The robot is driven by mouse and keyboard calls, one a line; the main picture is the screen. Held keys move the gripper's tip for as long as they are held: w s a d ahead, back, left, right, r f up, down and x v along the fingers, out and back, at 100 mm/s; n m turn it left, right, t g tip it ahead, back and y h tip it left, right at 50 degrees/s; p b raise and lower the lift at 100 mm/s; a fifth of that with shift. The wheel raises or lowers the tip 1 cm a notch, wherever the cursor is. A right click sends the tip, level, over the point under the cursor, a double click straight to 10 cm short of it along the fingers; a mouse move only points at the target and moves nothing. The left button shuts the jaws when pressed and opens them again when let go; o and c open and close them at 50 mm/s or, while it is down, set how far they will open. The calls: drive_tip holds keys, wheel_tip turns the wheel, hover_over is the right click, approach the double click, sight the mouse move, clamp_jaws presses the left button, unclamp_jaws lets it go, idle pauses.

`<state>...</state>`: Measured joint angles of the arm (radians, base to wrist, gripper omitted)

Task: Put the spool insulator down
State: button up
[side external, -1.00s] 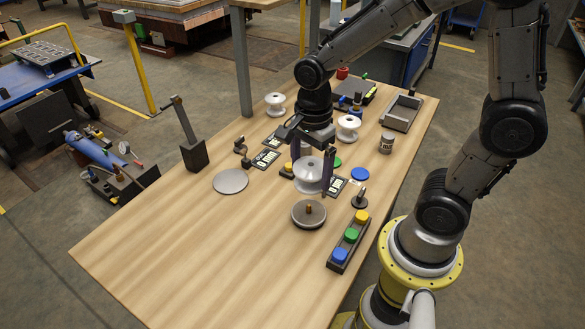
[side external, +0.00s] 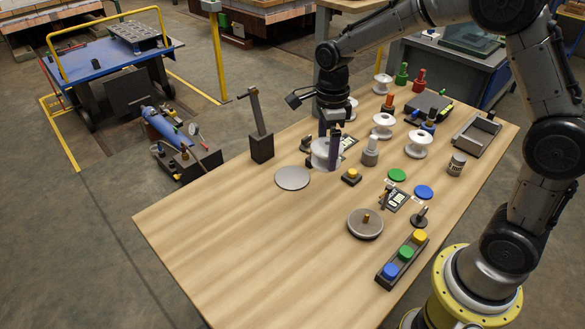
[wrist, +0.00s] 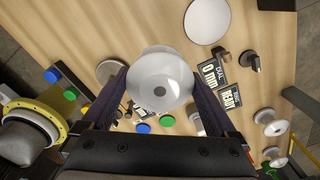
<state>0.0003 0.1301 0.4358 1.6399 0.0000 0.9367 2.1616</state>
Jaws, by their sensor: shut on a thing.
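The white spool insulator (side external: 322,154) is between the fingers of my gripper (side external: 330,160), which is shut on it. In the wrist view the spool (wrist: 160,80) is seen end-on with a dark centre hole, a finger on each side. In the side view it hangs over the table, to the right of and beyond a flat grey disc (side external: 292,178). How high it is above the table is hard to tell. My gripper hides part of the spool and of what lies behind it.
A round plate with a brass knob (side external: 365,223) and a black-and-yellow button (side external: 351,176) are to the right. White spools (side external: 418,145) stand farther back. A dark lever stand (side external: 261,146) is at the left. The front left of the wooden table (side external: 235,235) is clear.

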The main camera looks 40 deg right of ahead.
drive_tip(key=w+f, duration=0.2)
drive_tip(key=w, duration=0.1)
drive_tip(key=w+f, duration=0.3)
drive_tip(key=w, duration=0.1)
drive_tip(key=w+f, duration=0.2)
drive_tip(key=w, duration=0.1)
drive_tip(key=shift+w+f, duration=0.3)
drive_tip(key=shift+f, duration=0.1)
drive_tip(key=shift+w+f, duration=0.3)
drive_tip(key=shift+f, duration=1.65)
drive_tip(key=shift+f, duration=0.2)
drive_tip(key=o, duration=1.5)
drive_tip(key=shift+r, duration=0.1)
wheel_tip(320, 180, up, 12)
drive_tip(key=shift+r, duration=0.15)
